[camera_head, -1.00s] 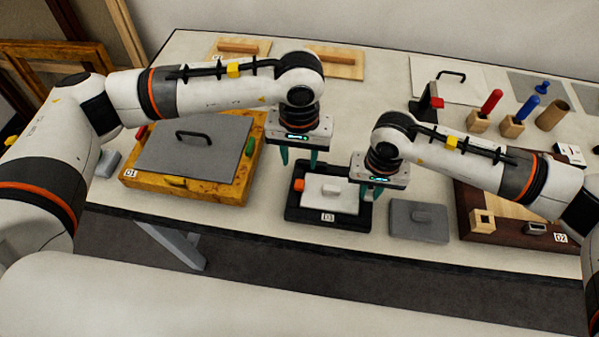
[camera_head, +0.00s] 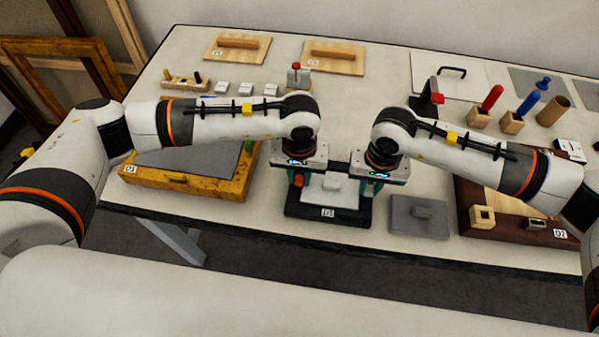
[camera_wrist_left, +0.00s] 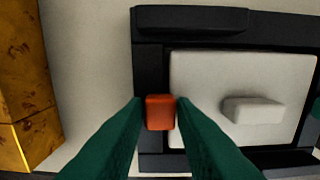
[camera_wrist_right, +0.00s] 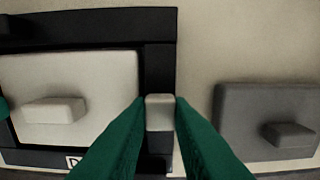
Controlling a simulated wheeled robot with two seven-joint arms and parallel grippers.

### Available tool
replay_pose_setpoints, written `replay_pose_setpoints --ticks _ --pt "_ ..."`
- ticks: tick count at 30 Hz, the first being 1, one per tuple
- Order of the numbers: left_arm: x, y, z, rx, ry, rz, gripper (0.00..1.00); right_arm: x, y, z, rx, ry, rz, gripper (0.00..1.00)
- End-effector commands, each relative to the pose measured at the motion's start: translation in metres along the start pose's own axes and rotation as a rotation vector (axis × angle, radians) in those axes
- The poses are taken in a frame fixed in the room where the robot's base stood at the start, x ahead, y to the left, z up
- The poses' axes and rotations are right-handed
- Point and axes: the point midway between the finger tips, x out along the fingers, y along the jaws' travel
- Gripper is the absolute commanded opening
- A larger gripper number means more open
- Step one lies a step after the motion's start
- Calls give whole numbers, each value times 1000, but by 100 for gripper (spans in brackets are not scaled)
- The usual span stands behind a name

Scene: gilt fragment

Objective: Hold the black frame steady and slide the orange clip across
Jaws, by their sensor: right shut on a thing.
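The black frame (camera_head: 348,219) lies on the table around a white panel (camera_head: 345,199) with a raised white block. The orange clip (camera_wrist_left: 160,112) sits on its left rail. My left gripper (camera_wrist_left: 160,100) points down with one finger on each side of the clip, apparently with slim gaps; the clip is partly hidden in the head view (camera_head: 299,180). My right gripper (camera_wrist_right: 160,100) is shut on a light grey tab (camera_wrist_right: 160,113) on the frame's right rail. The head view shows this gripper (camera_head: 369,187) low at the frame's right side.
A grey plate with a block (camera_head: 419,217) lies close right of the frame. A yellow wooden case (camera_head: 190,186) stands to the left, partly under my left arm. A dark wooden board (camera_head: 475,226) is further right. Small blocks stand behind my left arm.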

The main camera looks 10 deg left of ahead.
Motion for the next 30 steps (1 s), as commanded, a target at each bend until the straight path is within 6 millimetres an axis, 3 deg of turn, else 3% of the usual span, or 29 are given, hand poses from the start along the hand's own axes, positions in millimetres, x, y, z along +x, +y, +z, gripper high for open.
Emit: replay_pose_setpoints --ticks 1,4,18,19,23,30 --pt "0 0 0 0 0 0 16 0 0 0 0 -1 1 0" --pt "0 0 0 0 0 0 0 0 0 0 0 -1 1 0" --pt "-1 -7 0 1 0 -2 0 0 0 0 0 -1 1 0" --pt "-1 -7 0 1 0 -2 21 0 0 0 0 -1 1 0" --pt "-1 -6 0 1 0 -2 42 0 0 0 0 -1 1 0" --pt "-1 -6 0 0 0 -1 42 0 0 0 0 -1 1 0"
